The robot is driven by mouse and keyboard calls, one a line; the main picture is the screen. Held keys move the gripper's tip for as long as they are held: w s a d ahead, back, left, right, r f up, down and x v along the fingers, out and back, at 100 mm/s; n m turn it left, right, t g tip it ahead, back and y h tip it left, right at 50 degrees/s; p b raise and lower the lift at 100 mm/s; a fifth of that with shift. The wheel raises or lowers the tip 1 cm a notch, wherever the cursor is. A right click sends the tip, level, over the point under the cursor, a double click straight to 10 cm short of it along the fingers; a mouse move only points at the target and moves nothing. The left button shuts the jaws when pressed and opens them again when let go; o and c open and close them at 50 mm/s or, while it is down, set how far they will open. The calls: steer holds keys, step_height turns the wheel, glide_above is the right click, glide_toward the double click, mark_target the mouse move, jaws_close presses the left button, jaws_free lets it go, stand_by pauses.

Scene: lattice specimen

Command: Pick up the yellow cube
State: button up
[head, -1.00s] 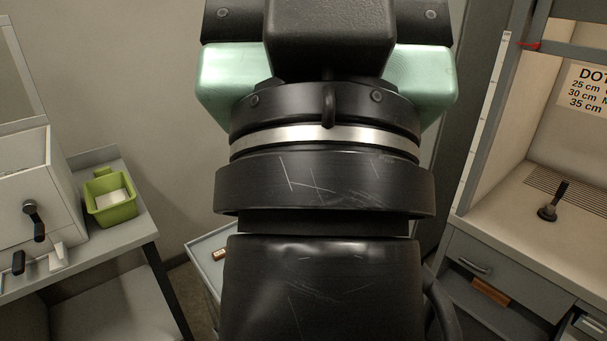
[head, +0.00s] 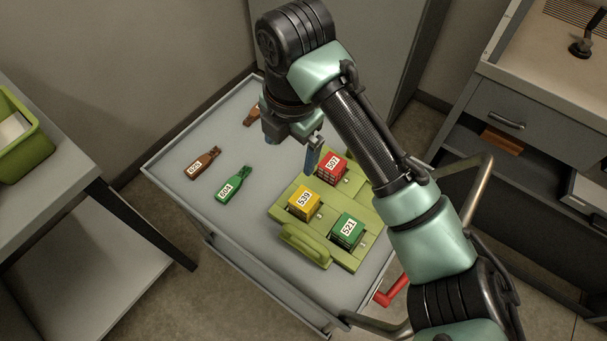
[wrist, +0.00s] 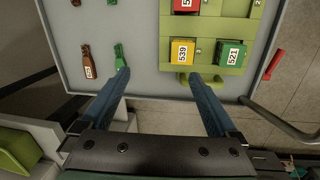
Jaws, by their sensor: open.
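The yellow cube (head: 303,203), labelled 539, sits on a green tray (head: 283,213) on the grey cart top. In the wrist view the yellow cube (wrist: 182,53) lies beyond my fingertips, toward the right finger. My gripper (head: 312,158) is above the cart near the red cube in the head view, partly hidden by my arm. In the wrist view my gripper (wrist: 158,75) has its two blue fingers wide apart with nothing between them. A red cube (head: 331,168) labelled 507 and a green cube (head: 347,231) labelled 521 share the tray.
A brown bottle-shaped piece (head: 203,163) and a green one (head: 233,184) lie on the cart's left side. The tray has a raised green handle (head: 306,245). A table with a green bin (head: 22,140) stands left; a drawer bench (head: 520,120) stands right.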

step_height(320, 180, down, 3)
steer(key=s+d+n+g, duration=0.1)
steer(key=s+d, duration=0.1)
steer(key=d, duration=0.1)
glide_above(304, 199)
steer(key=shift+h, duration=0.4)
steer(key=f, duration=0.6)
steer(key=shift+s+d+f+b, duration=0.2)
steer(key=shift+s+f+b, duration=0.05)
steer(key=shift+s+b, duration=0.15)
steer(key=shift+w+a+f, duration=0.1)
steer(key=shift+w+f, duration=0.1)
steer(key=shift+f, duration=1.25)
steer(key=shift+w+a+f, duration=0.1)
steer(key=shift+w+f, duration=0.1)
steer(key=shift+f, duration=1.2)
steer(key=shift+r, duration=0.1)
steer(key=c, duration=1.4)
